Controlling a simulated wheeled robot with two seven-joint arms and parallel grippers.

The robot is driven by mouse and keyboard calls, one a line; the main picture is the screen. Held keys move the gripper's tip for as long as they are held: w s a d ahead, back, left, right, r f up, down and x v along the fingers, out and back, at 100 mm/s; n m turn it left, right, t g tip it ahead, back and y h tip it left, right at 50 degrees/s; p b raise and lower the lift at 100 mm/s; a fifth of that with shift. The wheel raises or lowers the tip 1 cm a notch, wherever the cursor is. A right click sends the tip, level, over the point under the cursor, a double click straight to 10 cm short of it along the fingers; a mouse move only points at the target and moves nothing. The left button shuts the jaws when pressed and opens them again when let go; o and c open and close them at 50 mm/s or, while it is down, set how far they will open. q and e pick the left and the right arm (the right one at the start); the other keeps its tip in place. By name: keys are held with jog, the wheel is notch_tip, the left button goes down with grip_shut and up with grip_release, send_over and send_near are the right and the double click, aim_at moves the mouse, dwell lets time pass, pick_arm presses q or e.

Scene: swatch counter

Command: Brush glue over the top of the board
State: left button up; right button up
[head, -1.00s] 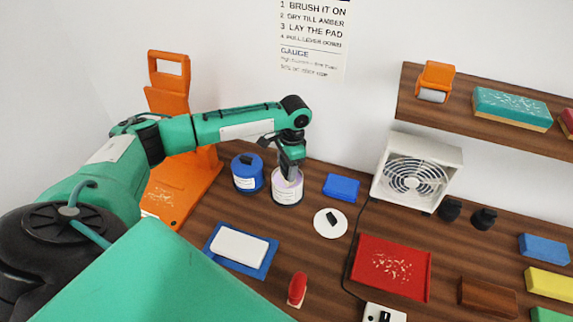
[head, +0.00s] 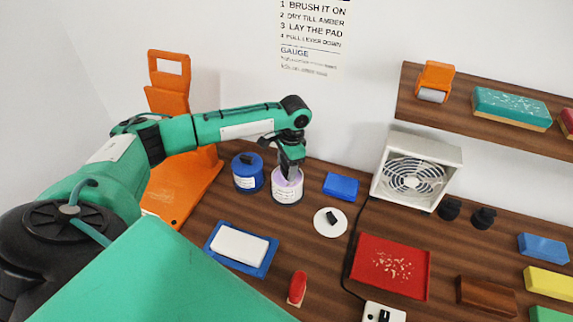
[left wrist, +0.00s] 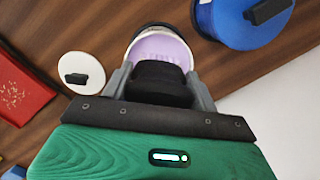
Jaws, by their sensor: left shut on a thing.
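A white board (head: 238,245) lies flat on a blue tray (head: 212,248) in the middle left of the counter. An open white pot (head: 287,196) of pale purple glue stands behind it; the glue (left wrist: 160,46) also shows in the left wrist view. My left gripper (head: 291,172) points down at the pot's mouth. It is shut on a black handle (left wrist: 160,76), seemingly the brush. The brush's lower end is hidden, so I cannot tell how deep it is in the glue. My right gripper is not in view.
A blue lidded pot (head: 247,178) stands left of the glue pot. A white lid (head: 330,222), blue block (head: 341,187), red tray (head: 390,290) and fan heater (head: 416,168) are to the right. A red-topped object (head: 297,288) is in front. An orange press (head: 185,190) stands left.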

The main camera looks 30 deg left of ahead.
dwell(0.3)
pick_arm(q)
jog(key=shift+s+f+p, duration=0.1)
jog(key=shift+f+p, duration=0.05)
jog(key=shift+p, duration=0.25)
dwell(1.1)
notch_tip(320, 180, up, 2)
jog(key=shift+r+p, duration=0.1)
jog(key=shift+p, duration=1.1)
notch_tip(320, 180, up, 5)
jog(key=p, duration=0.5)
jog(key=shift+p, duration=0.4)
jog(key=shift+d, duration=0.15)
